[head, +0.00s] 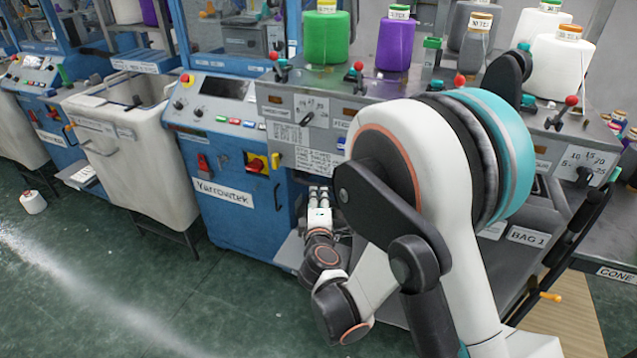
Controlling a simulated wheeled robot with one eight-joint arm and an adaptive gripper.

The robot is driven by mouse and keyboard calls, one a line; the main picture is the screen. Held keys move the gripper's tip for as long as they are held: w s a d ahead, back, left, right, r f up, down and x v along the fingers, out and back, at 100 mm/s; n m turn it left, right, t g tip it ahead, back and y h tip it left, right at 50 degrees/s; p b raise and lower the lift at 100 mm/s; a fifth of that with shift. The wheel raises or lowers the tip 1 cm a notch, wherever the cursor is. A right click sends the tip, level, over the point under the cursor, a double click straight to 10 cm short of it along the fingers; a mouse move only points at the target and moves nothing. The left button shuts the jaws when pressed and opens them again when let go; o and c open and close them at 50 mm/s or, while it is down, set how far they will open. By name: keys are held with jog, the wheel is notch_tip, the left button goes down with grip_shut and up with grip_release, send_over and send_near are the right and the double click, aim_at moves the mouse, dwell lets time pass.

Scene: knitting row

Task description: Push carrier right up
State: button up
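My gripper (319,192) is small in the head view, low at the front of the blue knitting machine (236,190), just right of its Yarnwatek label. Its fingers look close together and point away from the camera; whether they are shut or hold anything cannot be told. No part is clearly marked as the right carrier. Levers with red knobs stand along the machine's grey top rail, one left (274,57), one in the middle (358,66) and one right (570,101). My gripper is well below them. My large arm hides much of the machine's middle and right front.
Green (325,37) and purple (395,44) yarn cones stand on top, with white cones (560,65) at right. A cream bin (130,150) stands left of the machine. A small white cone (33,202) lies on the green floor, which is otherwise open at the lower left.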

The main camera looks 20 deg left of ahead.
aim_at(318, 186)
jog(key=shift+b+x, duration=1.25)
jog(key=shift+x, duration=3.35)
grip_shut()
